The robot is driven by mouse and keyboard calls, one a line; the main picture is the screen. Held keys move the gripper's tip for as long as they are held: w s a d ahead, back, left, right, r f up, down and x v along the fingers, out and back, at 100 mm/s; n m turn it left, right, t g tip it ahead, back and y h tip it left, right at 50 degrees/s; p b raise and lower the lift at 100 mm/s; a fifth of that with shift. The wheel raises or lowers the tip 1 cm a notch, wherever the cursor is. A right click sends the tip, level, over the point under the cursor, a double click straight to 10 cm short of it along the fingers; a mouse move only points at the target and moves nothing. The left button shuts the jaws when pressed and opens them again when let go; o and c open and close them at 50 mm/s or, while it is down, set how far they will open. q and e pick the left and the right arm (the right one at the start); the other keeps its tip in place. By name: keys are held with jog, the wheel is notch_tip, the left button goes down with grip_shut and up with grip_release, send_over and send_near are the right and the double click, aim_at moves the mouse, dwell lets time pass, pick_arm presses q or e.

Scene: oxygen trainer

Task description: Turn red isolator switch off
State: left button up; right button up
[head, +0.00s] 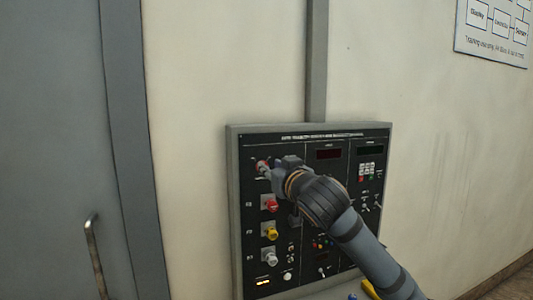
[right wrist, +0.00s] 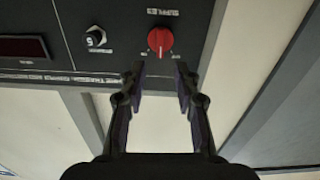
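The red isolator switch (right wrist: 160,41) is a round red rotary knob on the dark control panel, under a "SUPPLIES" label. In the head view the red isolator switch (head: 262,166) is at the panel's upper left, partly covered by my right gripper (head: 272,172). In the right wrist view my right gripper (right wrist: 159,72) is open, its two fingers apart and pointing at the knob, with nothing between them that I can see. The fingertips are close to the knob; I cannot tell whether they touch it. My left gripper is not in view.
The control panel (head: 237,215) is mounted on a cream wall. Below the switch are a red knob (head: 269,204), a yellow knob (head: 269,232) and a grey knob (head: 270,258). A small black knob (right wrist: 96,38) is beside the switch. A grey door (head: 60,150) is on the left.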

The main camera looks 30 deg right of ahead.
pick_arm(q)
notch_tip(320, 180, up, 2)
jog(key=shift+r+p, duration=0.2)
jog(key=shift+p, duration=0.55)
pick_arm(e)
jog(key=x, duration=0.4)
jog(key=shift+w, duration=0.1)
grip_shut()
